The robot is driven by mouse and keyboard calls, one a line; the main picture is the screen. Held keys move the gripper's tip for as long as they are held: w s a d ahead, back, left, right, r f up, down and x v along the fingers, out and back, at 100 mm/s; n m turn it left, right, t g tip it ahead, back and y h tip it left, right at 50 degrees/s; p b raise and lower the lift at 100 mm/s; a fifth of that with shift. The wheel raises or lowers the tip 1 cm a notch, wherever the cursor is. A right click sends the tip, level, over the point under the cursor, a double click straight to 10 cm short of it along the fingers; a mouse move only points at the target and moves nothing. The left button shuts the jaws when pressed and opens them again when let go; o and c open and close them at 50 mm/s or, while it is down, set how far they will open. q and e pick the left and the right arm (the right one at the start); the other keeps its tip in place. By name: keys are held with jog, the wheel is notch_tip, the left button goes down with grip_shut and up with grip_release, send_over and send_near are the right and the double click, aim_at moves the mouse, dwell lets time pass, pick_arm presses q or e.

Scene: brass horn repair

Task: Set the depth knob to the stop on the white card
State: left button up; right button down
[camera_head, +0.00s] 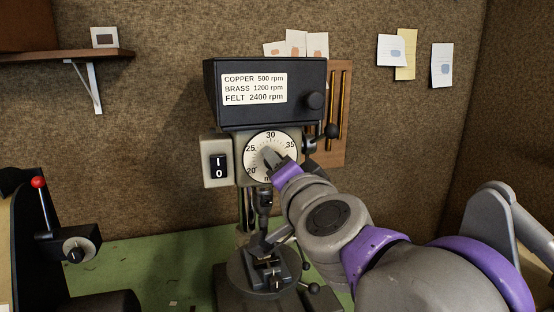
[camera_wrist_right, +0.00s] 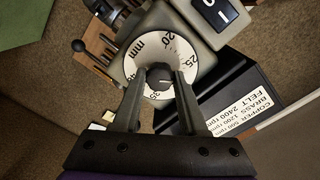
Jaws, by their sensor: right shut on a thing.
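My right gripper (camera_head: 270,157) is shut on the knob, with a finger at either side in the wrist view (camera_wrist_right: 159,88). White cards (camera_head: 391,50) (camera_head: 442,66) hang on the wall; their writing is too small to read. My left gripper is out of view.
The black head box (camera_head: 265,112) above the dial bears a speed label (camera_head: 254,88) and a round knob (camera_head: 315,101). A switch (camera_head: 218,166) is left of the dial, a ball-ended lever (camera_head: 330,131) right. A red-tipped lever (camera_head: 39,183) stands far left.

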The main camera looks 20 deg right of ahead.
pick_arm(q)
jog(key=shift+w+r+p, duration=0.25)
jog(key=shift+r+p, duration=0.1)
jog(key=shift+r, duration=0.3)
pick_arm(e)
jog(key=shift+m, duration=1.3)
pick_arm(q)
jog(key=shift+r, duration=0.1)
pick_arm(e)
jog(key=shift+m, duration=0.3)
jog(key=shift+c, duration=2.3)
grip_release()
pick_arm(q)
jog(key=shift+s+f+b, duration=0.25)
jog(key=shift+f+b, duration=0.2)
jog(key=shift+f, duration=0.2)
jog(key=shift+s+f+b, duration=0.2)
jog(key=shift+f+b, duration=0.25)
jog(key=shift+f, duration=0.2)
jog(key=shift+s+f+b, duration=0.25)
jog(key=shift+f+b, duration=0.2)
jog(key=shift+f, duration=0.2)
pick_arm(e)
jog(key=s, duration=1.1)
jog(key=shift+d+r, duration=0.2)
jog(key=shift+w, duration=0.1)
